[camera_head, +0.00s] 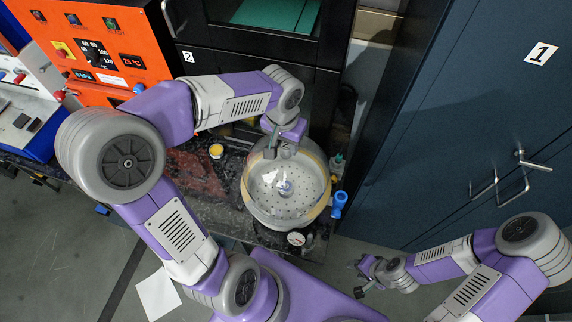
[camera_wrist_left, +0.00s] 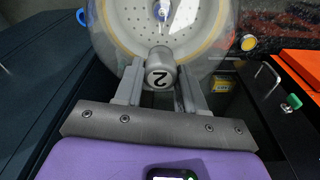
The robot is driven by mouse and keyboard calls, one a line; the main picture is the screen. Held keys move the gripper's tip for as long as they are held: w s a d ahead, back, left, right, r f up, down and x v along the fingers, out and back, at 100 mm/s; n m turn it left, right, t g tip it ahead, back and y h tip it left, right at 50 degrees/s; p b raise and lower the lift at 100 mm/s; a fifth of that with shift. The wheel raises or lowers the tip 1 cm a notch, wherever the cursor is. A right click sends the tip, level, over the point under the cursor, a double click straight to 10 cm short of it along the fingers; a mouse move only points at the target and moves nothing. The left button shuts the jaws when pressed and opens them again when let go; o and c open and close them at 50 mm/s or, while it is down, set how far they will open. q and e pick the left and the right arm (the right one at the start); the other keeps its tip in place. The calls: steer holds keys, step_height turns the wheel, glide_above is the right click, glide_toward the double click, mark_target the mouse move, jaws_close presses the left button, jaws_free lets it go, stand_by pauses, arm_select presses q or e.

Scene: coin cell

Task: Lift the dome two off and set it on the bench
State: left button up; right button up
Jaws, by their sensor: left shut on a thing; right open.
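The clear dome two (camera_head: 262,172) stands over a round perforated plate on the dark bench (camera_head: 222,207). A yellowish ring runs around its rim. My left gripper (camera_head: 271,148) reaches in from above, at the dome's top. In the left wrist view its fingers are shut on the grey knob (camera_wrist_left: 160,72) marked 2, with the dome (camera_wrist_left: 218,48) behind it. I cannot tell whether the dome sits on its base or is slightly raised. A small blue and white thing (camera_head: 285,188) shows through the dome. My right gripper (camera_head: 362,278) is open and empty at the lower right.
A blue valve (camera_head: 339,203) and a round gauge (camera_head: 296,238) sit beside the dome. A yellow-topped jar (camera_head: 216,151) stands on the bench to its left. An orange instrument (camera_head: 95,50) stands at the upper left. A dark cabinet marked 1 (camera_head: 470,120) is at the right.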

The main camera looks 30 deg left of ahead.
arm_select(q)
jaws_close()
steer(key=shift+r, duration=0.15)
step_height(320, 180, up, 10)
steer(key=shift+p, duration=0.45)
